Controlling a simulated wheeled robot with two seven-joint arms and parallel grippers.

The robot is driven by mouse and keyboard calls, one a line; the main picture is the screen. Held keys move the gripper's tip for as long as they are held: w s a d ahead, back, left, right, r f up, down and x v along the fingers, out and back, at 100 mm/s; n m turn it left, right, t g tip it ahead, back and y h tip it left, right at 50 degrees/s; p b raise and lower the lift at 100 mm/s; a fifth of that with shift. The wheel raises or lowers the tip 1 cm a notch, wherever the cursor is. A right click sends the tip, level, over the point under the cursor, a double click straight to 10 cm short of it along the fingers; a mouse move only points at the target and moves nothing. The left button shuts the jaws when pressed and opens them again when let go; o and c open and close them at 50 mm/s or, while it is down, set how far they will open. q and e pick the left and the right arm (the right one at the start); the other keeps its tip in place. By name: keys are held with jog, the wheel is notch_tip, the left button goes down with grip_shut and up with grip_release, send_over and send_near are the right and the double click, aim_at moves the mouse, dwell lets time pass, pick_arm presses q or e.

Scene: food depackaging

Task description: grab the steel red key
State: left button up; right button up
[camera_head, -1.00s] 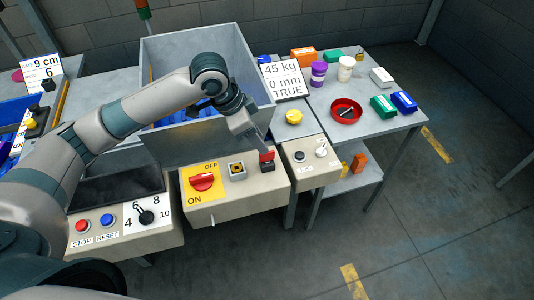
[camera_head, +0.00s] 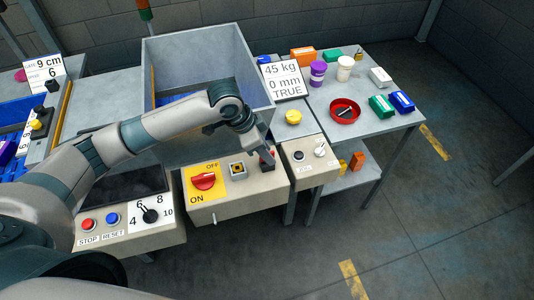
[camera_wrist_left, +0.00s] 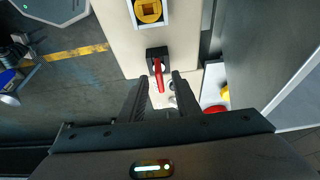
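The red key (camera_wrist_left: 159,72) stands in a black base (camera_wrist_left: 157,52) on the beige control panel, below a yellow square fitting, in the left wrist view. In the head view the red key (camera_head: 266,155) is at the panel's right end, partly hidden by my gripper. My left gripper (camera_head: 265,149) is right at the key, reaching down from above. In the left wrist view my left gripper (camera_wrist_left: 161,76) is open, with one finger on each side of the key's red handle. I cannot tell whether either finger touches it. My right gripper is out of view.
A red OFF/ON rotary switch (camera_head: 204,181) and a yellow square fitting (camera_head: 238,170) sit left of the key. A smaller panel with a knob (camera_head: 299,156) is close on the right. A large grey bin (camera_head: 200,60) stands behind.

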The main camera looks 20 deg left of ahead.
pick_arm(q)
jog(key=shift+w+d+f, duration=0.1)
jog(key=shift+d+f, duration=0.05)
jog(key=shift+f, duration=0.35)
grip_shut()
jog(key=shift+r, duration=0.1)
jog(key=shift+r+b, duration=0.4)
jog(key=shift+r, duration=0.15)
notch_tip(320, 180, up, 2)
jog(key=shift+w+r+b, duration=0.1)
jog(key=shift+r+b, duration=0.1)
jog(key=shift+b, duration=0.4)
jog(key=s+d+r+b, duration=0.2)
jog(key=s+r, duration=0.5)
jog(key=s, duration=0.4)
jog(key=shift+s+d+r+b, duration=0.2)
jog(key=shift+d+b, duration=0.2)
jog(key=shift+d, duration=0.4)
